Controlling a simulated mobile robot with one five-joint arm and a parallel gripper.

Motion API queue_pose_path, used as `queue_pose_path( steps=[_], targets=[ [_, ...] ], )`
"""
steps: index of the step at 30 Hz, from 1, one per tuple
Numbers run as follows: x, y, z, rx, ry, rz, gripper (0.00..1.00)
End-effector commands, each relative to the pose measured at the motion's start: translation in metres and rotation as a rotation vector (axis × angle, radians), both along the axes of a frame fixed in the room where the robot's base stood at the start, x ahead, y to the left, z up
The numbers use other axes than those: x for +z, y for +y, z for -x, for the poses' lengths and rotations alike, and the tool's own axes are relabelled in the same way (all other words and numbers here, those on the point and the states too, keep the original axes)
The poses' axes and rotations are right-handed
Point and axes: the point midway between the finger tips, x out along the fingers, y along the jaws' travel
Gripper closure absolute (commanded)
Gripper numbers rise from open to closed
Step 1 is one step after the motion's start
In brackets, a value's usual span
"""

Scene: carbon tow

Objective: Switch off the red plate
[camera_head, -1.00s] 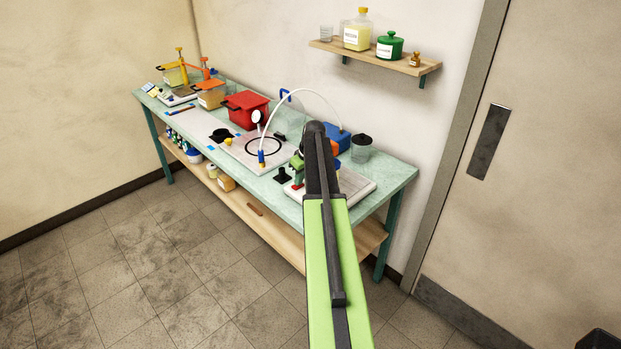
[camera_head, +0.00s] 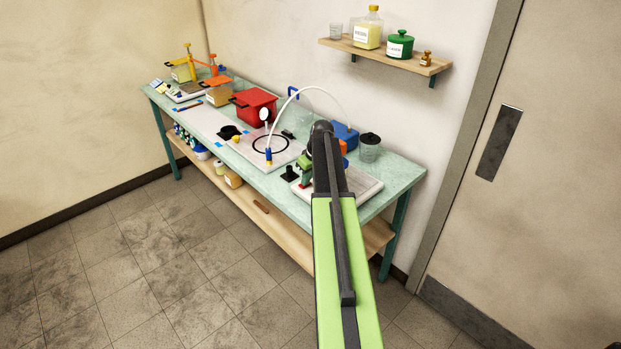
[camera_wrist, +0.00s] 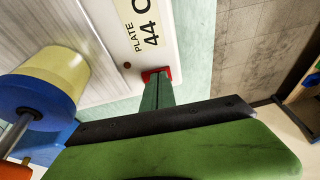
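A pale flat plate unit (camera_head: 366,190) lies at the right end of the bench, partly hidden behind my arm. In the wrist view its white edge (camera_wrist: 112,20) carries a label (camera_wrist: 143,22) reading "PLATE" and "44", partly cut off. A small red switch-like part (camera_wrist: 148,75) sits beside the label; a red spot also shows at the plate's front edge in the head view (camera_head: 304,184). My gripper (camera_head: 306,166) is over that front edge. Its narrow dark green tip reaches the red part and covers some of it; contact is unclear. Jaw opening cannot be judged.
A blue and cream cylinder (camera_wrist: 45,85) is close on the left in the wrist view. A red pot (camera_head: 254,106), a white panel with a black ring (camera_head: 245,148), a white curved tube (camera_head: 302,90) and a dark-lidded jar (camera_head: 370,152) stand nearby. Floor (camera_head: 190,260) in front is clear.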

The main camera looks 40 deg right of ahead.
Motion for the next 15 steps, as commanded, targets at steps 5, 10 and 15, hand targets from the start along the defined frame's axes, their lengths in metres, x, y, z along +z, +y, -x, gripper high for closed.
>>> queue_pose_path(
  steps=[5, 10, 15],
  targets=[
    [0.015, 0.000, -0.001, 0.002, -0.001, 0.001, 1.00],
    [0.047, 0.001, -0.001, 0.004, -0.001, -0.001, 1.00],
    [0.087, -0.004, 0.011, 0.001, -0.001, -0.001, 1.00]
  ],
)
